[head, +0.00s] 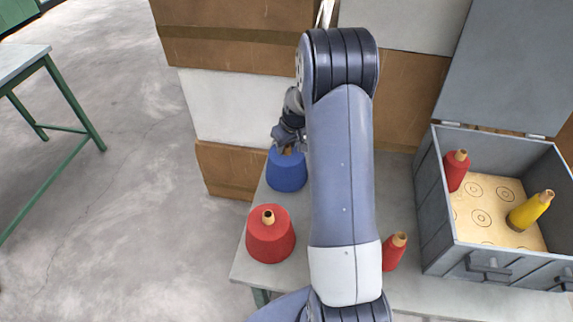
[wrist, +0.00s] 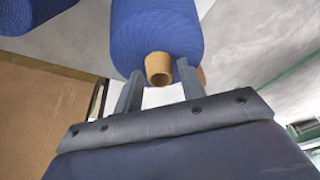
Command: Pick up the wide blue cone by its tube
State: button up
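The wide blue cone (head: 287,172) stands upright on the table's far left part, and my gripper (head: 289,147) is right above it, pointing down. In the wrist view the blue cone (wrist: 157,30) fills the top middle, with its tan tube (wrist: 159,70) facing the camera. My gripper's two fingers (wrist: 158,72) are apart, one on each side of the tube, with a gap showing on both sides. The gripper looks empty. My arm hides part of the table right of the cone in the head view.
A wide red cone (head: 270,238) stands nearer on the table (head: 243,270). A narrow red cone (head: 394,252) stands right of my arm. The open grey crate (head: 432,215) holds a red cone (head: 455,172) and a tilted yellow cone (head: 528,211). Stacked boxes (head: 230,108) rise behind.

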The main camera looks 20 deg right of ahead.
grip_shut()
dwell(0.9)
jog(key=shift+r, duration=0.1)
